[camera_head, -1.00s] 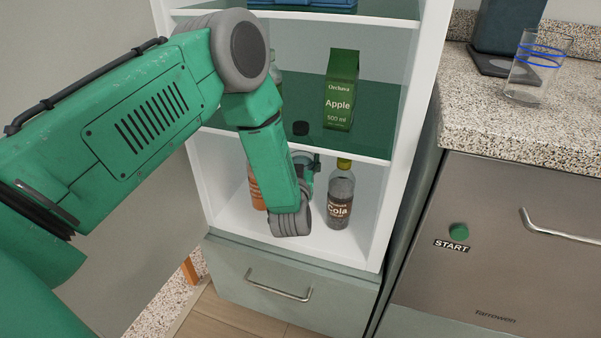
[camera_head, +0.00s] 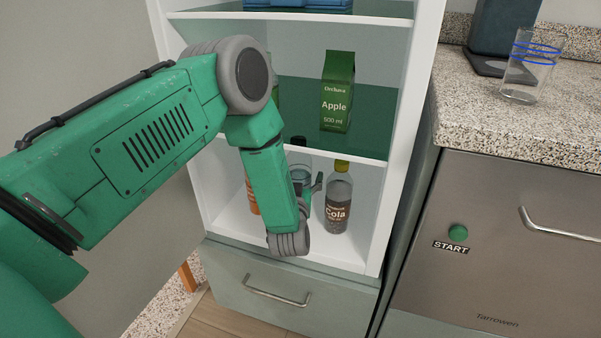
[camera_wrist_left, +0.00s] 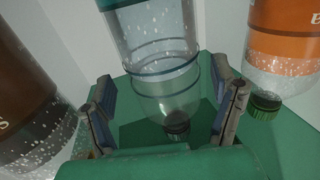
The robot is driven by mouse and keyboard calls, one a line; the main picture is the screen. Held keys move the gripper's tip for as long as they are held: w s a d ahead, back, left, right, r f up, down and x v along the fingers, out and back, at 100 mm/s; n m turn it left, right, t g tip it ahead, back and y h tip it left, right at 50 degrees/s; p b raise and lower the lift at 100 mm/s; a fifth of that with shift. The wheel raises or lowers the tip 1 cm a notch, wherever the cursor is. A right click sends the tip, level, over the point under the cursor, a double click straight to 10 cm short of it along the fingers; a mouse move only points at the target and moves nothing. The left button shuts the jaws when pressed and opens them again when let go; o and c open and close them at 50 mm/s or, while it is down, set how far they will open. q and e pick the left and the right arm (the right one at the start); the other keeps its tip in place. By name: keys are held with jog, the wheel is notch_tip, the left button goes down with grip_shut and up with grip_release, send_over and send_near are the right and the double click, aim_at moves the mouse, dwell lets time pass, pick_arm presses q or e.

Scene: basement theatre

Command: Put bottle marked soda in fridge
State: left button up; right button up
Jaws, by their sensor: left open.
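A clear bottle with a dark cap (camera_head: 298,142) stands in the lower compartment of the open white fridge (camera_head: 399,130), partly hidden by my arm. My left gripper (camera_head: 308,184) reaches into that compartment and is open around this bottle. In the left wrist view the clear bottle (camera_wrist_left: 152,40) lies between the two spread fingers of the gripper (camera_wrist_left: 163,95), appearing cap-down. No "soda" wording is readable on it. My right gripper is not in view.
A cola bottle (camera_head: 338,205) with a yellow cap stands close on the right. An orange-labelled bottle (camera_head: 252,198) is on the left, partly hidden. A green apple carton (camera_head: 338,92) sits on the shelf above. A counter with a glass (camera_head: 528,68) is at right.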

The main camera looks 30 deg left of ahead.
pick_arm(q)
jog(key=p+v, duration=0.3)
jog(key=v, duration=0.7)
jog(key=s+d+f+m+g+h, duration=0.4)
jog(key=s+f+g+h, duration=0.2)
jog(key=s+f, duration=0.45)
jog(key=s+f+m+g+h, duration=0.1)
jog(key=s+f+g+h, duration=0.15)
jog(key=s+g, duration=0.65)
jog(key=s+m, duration=0.1)
jog(key=s, duration=1.1)
notch_tip(320, 180, up, 10)
jog(key=p, duration=1)
jog(key=shift+w+p, duration=0.2)
jog(key=shift+p, duration=0.1)
